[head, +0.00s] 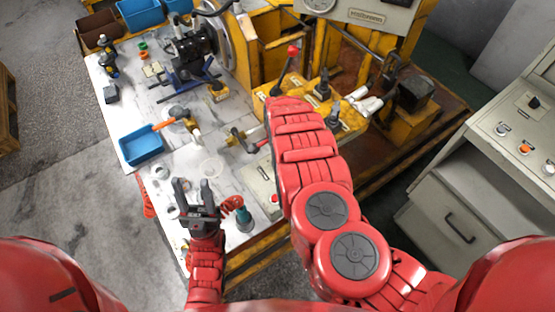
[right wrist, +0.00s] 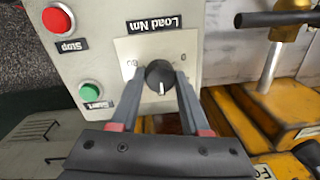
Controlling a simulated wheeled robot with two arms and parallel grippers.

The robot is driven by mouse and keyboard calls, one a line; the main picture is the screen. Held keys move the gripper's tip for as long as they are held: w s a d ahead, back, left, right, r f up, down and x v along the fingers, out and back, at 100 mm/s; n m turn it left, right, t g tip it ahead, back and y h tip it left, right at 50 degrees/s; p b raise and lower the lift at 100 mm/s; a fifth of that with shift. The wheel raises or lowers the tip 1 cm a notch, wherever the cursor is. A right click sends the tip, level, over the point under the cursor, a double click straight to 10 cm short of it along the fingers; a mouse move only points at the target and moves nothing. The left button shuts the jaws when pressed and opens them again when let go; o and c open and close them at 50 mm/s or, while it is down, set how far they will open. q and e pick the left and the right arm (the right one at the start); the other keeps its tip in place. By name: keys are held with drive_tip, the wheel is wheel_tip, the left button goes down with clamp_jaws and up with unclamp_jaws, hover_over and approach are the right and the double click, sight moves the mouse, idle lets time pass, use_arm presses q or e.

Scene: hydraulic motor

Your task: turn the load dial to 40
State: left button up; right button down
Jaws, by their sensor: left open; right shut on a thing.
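The load dial (right wrist: 160,72) is a small black knob with a white mark, on a light panel labelled "Load Nm", which appears upside down in the right wrist view. The white mark points toward the bottom of that picture; the scale numbers are too small to read surely. My right gripper (right wrist: 158,78) is shut on the dial, one finger on each side. In the head view my red right arm hides this gripper and the dial. My left gripper (head: 193,190) is open and empty over the front of the workbench (head: 218,242).
A red Stop button (right wrist: 58,20) and green Start button (right wrist: 89,92) sit beside the dial. A yellow fixture with levers (right wrist: 270,110) stands close on the other side. A blue bin (head: 141,146) and loose parts lie on the bench. A grey console (head: 515,140) stands at right.

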drive_tip(key=shift+c, duration=1.9)
unclamp_jaws()
wheel_tip(320, 180, up, 8)
drive_tip(key=shift+s+r, duration=0.1)
drive_tip(key=shift+r, duration=0.15)
wheel_tip(320, 180, up, 9)
drive_tip(key=p, duration=0.4)
drive_tip(key=shift+s+d+p, duration=0.2)
drive_tip(key=shift+s+p, duration=0.1)
drive_tip(key=shift+p, duration=0.1)
